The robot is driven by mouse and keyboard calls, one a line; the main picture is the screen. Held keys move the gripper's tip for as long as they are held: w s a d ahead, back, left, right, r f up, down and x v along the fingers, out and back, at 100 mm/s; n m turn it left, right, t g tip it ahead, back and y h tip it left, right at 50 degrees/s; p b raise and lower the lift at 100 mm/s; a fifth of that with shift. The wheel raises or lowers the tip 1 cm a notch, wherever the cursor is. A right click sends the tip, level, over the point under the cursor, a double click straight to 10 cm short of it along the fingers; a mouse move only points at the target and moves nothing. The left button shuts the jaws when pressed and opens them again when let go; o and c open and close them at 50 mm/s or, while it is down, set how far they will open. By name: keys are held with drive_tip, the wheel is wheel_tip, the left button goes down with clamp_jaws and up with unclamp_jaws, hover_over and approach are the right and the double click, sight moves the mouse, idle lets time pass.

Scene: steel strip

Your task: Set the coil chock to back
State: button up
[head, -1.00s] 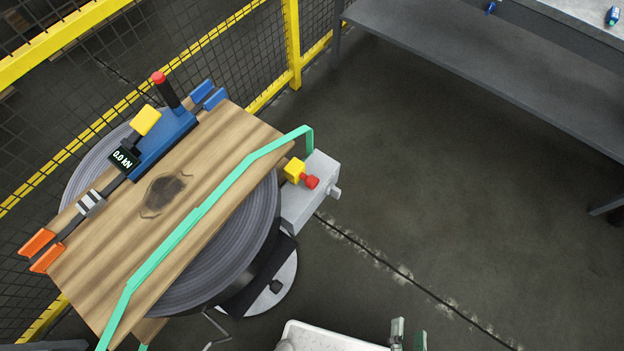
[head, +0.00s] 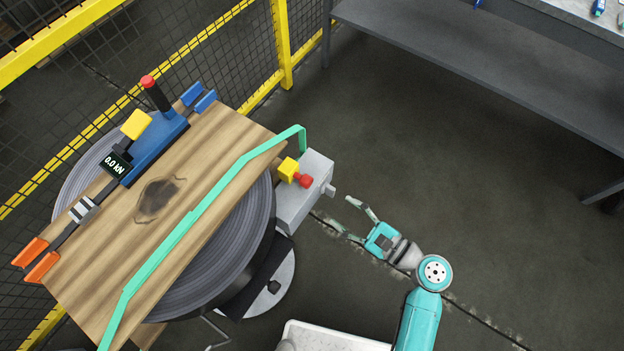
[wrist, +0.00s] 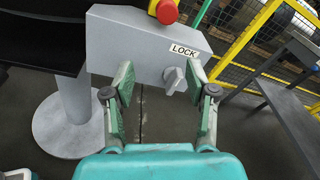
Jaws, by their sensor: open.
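A grey box (head: 302,190) stands at the right side of the coil and plank. A small grey knob (head: 330,190) sticks out of its right face. In the wrist view the knob (wrist: 174,80) sits below a white "LOCK" label (wrist: 184,49) on the box. No part is marked as the coil chock, and I cannot tell whether the knob is its control. My gripper (head: 338,212) is open and empty, a short way right of the box. In the wrist view my gripper (wrist: 160,86) has its fingers spread, with the knob between them, nearer the right finger.
A yellow block with a red button (head: 304,181) sits on the box. A wooden plank (head: 205,165) with a green strap (head: 180,238) lies over the grey coil (head: 235,255). Yellow-framed mesh fencing (head: 283,45) stands behind. A grey bench (head: 430,50) is at upper right. The floor between is clear.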

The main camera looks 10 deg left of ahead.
sight(310, 184)
drive_tip(key=shift+g+y, duration=0.5)
drive_tip(key=shift+y, duration=0.3)
drive_tip(key=x, duration=0.4)
drive_tip(key=r+x, duration=0.1)
drive_tip(key=x, duration=0.2)
drive_tip(key=r+x, duration=0.1)
drive_tip(key=x, duration=0.3)
drive_tip(key=shift+w+a+r, duration=0.15)
drive_tip(key=shift+w+r, duration=0.1)
drive_tip(key=shift+w, duration=0.2)
clamp_jaws()
